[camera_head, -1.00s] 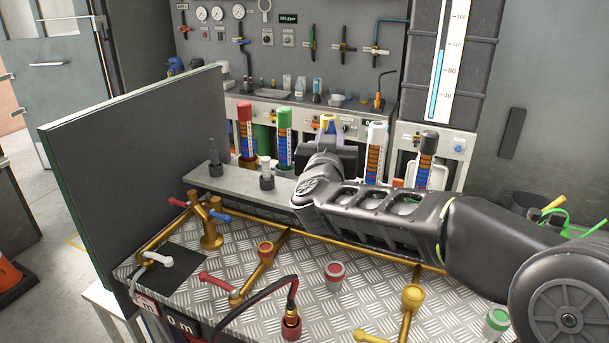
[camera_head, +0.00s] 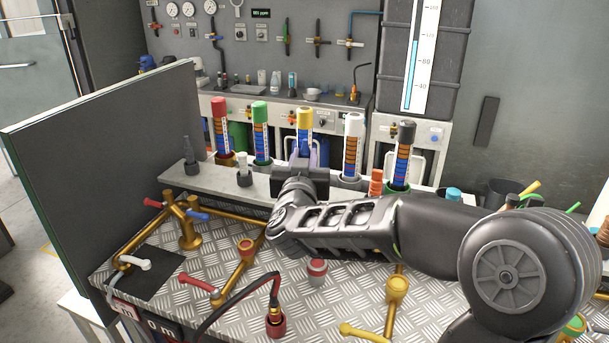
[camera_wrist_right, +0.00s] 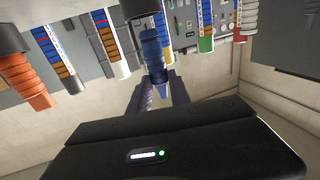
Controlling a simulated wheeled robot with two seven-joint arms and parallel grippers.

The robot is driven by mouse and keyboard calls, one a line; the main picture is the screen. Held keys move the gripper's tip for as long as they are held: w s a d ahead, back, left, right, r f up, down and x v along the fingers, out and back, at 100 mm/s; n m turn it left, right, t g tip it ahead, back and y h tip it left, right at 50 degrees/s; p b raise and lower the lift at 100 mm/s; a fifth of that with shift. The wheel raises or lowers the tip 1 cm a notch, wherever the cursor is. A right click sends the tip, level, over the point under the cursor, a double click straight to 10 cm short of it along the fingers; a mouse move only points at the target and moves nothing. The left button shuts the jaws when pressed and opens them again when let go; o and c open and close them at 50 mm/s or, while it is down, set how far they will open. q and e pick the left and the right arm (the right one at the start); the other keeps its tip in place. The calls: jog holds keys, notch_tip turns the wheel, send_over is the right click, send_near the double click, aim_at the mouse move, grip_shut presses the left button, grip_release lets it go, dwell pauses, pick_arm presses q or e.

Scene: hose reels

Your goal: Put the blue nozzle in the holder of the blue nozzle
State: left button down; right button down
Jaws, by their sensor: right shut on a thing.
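The blue nozzle (camera_wrist_right: 153,52) shows in the right wrist view, between the fingers of my right gripper (camera_wrist_right: 160,88), which is shut on it. In the head view my right gripper (camera_head: 303,160) is over the grey shelf, in front of the yellow-capped column. The nozzle is not clear there, as the gripper and wrist cover it. The grey shelf (camera_head: 215,181) holds a dark nozzle (camera_head: 190,152), a white nozzle (camera_head: 243,165) and an orange nozzle (camera_head: 376,182). The blue nozzle's holder cannot be picked out; my arm hides part of the shelf. My left gripper is out of view.
Red, green, yellow, white and black-capped columns stand behind the shelf, the white one (camera_head: 353,140) right of my gripper. Brass pipes and valves rise from the metal bench top (camera_head: 225,262). A tall grey panel (camera_head: 110,170) bounds the left side.

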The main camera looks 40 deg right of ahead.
jog(key=shift+f, duration=1.8)
jog(key=shift+f+b, duration=0.15)
jog(key=shift+b, duration=0.15)
jog(key=c, duration=1.2)
grip_release()
jog(key=shift+r+p, duration=0.3)
jog(key=b+v, duration=0.1)
jog(key=v, duration=0.6)
jog(key=shift+s+a, duration=0.2)
jog(key=shift+f, duration=0.15)
